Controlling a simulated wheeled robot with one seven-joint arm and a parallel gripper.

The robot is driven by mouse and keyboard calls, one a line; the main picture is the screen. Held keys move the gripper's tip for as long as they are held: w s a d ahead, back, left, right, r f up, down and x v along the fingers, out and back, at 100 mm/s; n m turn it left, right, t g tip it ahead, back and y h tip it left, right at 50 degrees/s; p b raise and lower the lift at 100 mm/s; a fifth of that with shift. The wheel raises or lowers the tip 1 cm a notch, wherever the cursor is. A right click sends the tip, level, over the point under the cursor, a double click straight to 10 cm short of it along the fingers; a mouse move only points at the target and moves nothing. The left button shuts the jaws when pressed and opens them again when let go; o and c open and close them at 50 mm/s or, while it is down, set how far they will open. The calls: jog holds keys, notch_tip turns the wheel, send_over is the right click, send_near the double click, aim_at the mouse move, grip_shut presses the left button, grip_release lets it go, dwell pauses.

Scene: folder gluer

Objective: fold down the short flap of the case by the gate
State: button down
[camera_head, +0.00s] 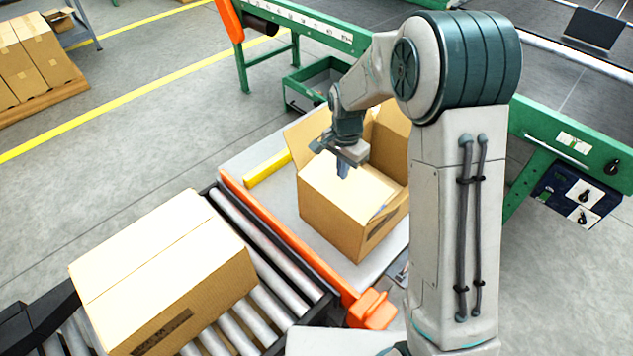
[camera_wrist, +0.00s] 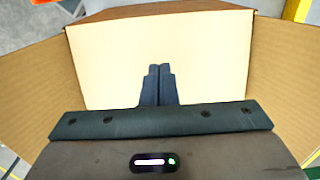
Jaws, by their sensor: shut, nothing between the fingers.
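The case by the gate (camera_head: 325,215) is a brown carton on a pale table. A pale inner panel lies about level across its top, and brown flaps stand up at its left back and right back. My gripper (camera_head: 343,172) points down over this panel with its fingers shut and empty. In the wrist view the fingers (camera_wrist: 159,70) lie in front of the pale panel (camera_wrist: 105,60), with raised flaps on the left (camera_wrist: 28,85) and right (camera_wrist: 288,85). I cannot tell whether the fingertips touch the panel. My wrist hides the case's near side there.
The orange gate bar (camera_head: 285,235) runs between the case and the roller conveyor (camera_head: 265,300). A closed carton (camera_head: 165,265) sits on the rollers. A yellow bar (camera_head: 267,168) lies left of the case. A green-framed machine (camera_head: 570,140) stands behind my arm.

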aim_at(349, 176)
jog(key=shift+w+d+f+b, duration=0.3)
jog(key=shift+w+d+f, duration=0.35)
jog(key=shift+w+f, duration=0.1)
jog(key=shift+w+d+f+b, duration=0.2)
jog(key=shift+w+f+b, duration=0.1)
jog(key=shift+f, duration=0.2)
jog(key=shift+w+d+f+b, duration=0.2)
jog(key=shift+f+b, duration=0.1)
jog(key=shift+f, duration=0.15)
jog(key=shift+s+r, duration=0.1)
jog(key=shift+r, duration=0.1)
notch_tip(349, 176, up, 9)
jog(key=p, duration=0.5)
jog(key=shift+f+p, duration=0.15)
jog(key=shift+p, duration=0.25)
